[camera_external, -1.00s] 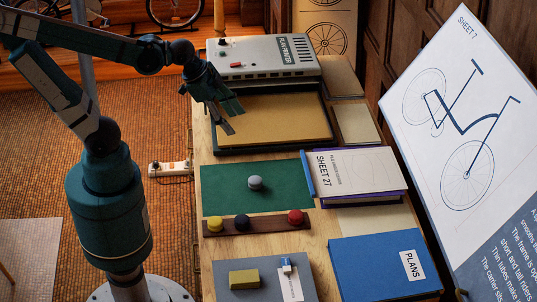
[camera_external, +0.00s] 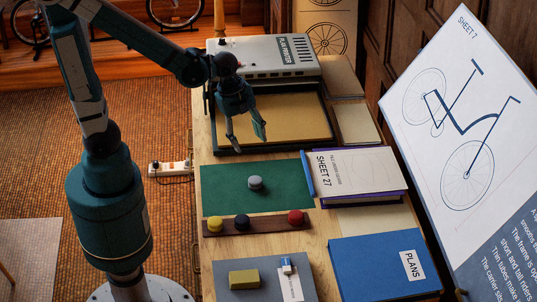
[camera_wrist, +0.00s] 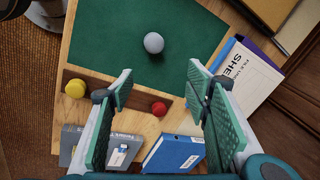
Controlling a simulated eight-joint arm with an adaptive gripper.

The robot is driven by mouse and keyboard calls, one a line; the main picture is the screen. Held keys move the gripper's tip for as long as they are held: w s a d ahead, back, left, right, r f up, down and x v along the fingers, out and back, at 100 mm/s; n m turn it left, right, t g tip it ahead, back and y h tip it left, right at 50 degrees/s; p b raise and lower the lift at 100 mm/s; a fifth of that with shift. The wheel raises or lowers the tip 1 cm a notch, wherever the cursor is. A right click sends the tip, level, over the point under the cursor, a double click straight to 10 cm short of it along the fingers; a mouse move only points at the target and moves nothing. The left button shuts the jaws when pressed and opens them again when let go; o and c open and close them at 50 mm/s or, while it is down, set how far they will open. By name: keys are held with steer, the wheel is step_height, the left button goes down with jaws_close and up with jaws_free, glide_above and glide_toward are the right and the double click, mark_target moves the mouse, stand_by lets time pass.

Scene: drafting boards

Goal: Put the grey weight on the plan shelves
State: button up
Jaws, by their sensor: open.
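The grey weight (camera_external: 255,183) is a small rounded knob on the green mat (camera_external: 222,195), on the wooden table. In the wrist view the grey weight (camera_wrist: 153,42) lies beyond my fingertips, in line with the gap between them. My gripper (camera_external: 247,132) is open and empty, pointing down over the tan tray, behind and above the weight. Its two green-padded fingers also show apart in the wrist view (camera_wrist: 160,80). Nothing is clearly recognisable as plan shelves; a blue box or folder labelled PLANS (camera_external: 375,265) lies at the front right.
A brown rack (camera_external: 262,224) with yellow, black and red knobs lies in front of the mat. The SHEET 27 stack (camera_external: 360,172) is at the right. The plan printer (camera_external: 262,55) and tan tray (camera_external: 295,115) are behind. A large tilted board (camera_external: 440,60) stands at far right.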

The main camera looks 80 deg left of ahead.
mark_target(255, 179)
steer(key=shift+w+a+f+m+g, duration=0.2)
steer(key=shift+w+f+m+g, duration=0.25)
steer(key=shift+f+m, duration=1.1)
steer(key=shift+w+a+f+m+g, duration=0.35)
steer(key=shift+f+m, duration=0.65)
steer(key=shift+f, duration=1)
steer(key=shift+w+a+f+m+g, duration=0.1)
steer(key=shift+w+f+m+g, duration=0.4)
steer(key=shift+f+m, duration=1.05)
steer(key=shift+s+f+n, duration=0.1)
steer(key=shift+f+n, duration=0.2)
steer(key=shift+f+b, duration=0.5)
steer(key=shift+f, duration=0.75)
steer(key=shift+a+f+b, duration=0.1)
steer(key=shift+f+b, duration=0.8)
steer(key=shift+f, duration=1.7)
steer(key=c, duration=1.4)
steer(key=shift+o, duration=0.2)
